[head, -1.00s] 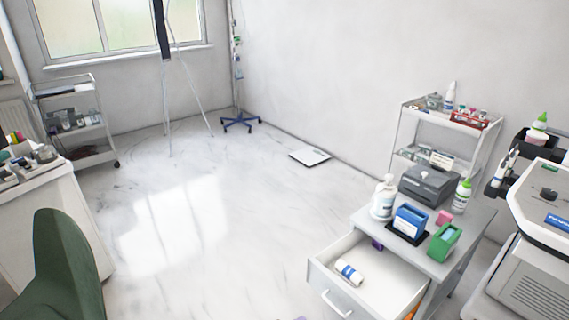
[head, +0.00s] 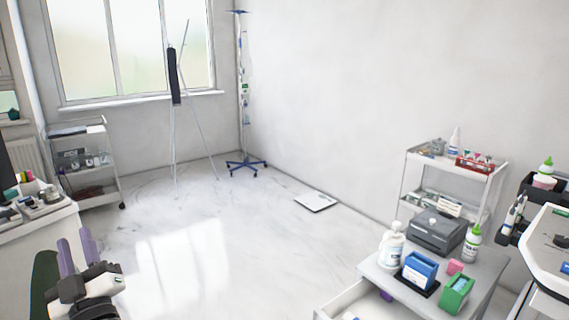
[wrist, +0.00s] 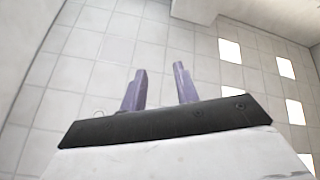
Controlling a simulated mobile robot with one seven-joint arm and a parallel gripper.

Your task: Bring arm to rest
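My gripper (head: 76,252) is at the lower left of the head view, raised in front of the green chair (head: 44,285). Its two purple fingers point up. In the wrist view my gripper (wrist: 160,88) shows its fingers apart with nothing between them. The wrist camera looks toward the tiled ceiling (wrist: 100,45) with bright light panels.
A grey cabinet (head: 480,278) at the lower right has its drawer (head: 345,300) pulled out. Bottles and boxes stand on its top. A white desk (head: 45,235) is at the left. The floor (head: 230,230) between them is clear, with a flat scale (head: 316,202) near the wall.

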